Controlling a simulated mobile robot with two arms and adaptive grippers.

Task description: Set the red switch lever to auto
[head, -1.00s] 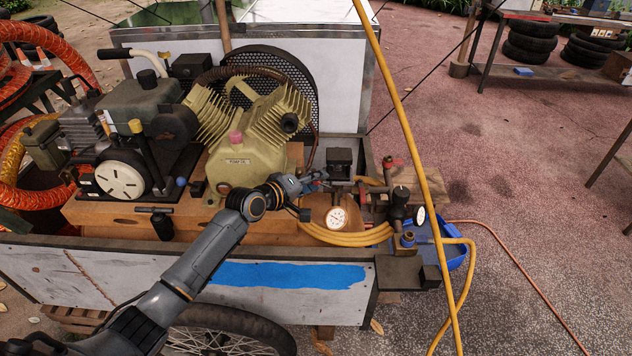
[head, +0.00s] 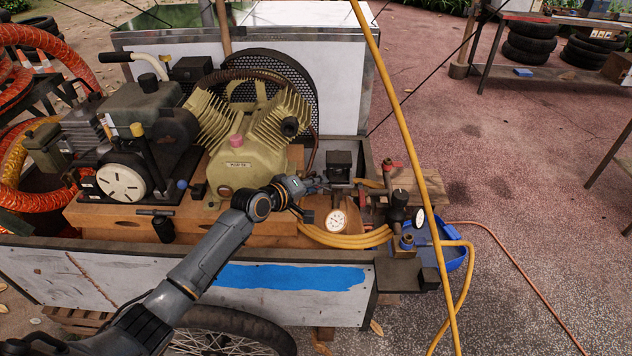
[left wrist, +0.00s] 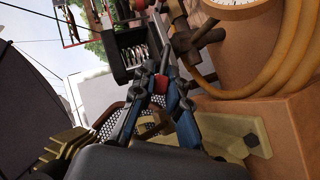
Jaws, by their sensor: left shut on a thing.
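The red switch lever (left wrist: 161,84) shows as a small red piece between the fingertips of my left gripper (left wrist: 160,80) in the left wrist view. The fingers are closed on it. It sits by the lower edge of a black switch box (left wrist: 134,50). In the head view the black box (head: 339,165) stands right of the compressor, and my left gripper (head: 318,187) reaches in just below it. The lever is too small or hidden there to make out. Any auto marking cannot be read. My right gripper is not in view.
The tan compressor pump (head: 237,170) stands left of the gripper. A white gauge (head: 335,221) and a coiled yellow hose (head: 345,240) lie just below and right of it. Valves with a red handle (head: 387,162) are to the right. A yellow hose (head: 408,110) hangs in front.

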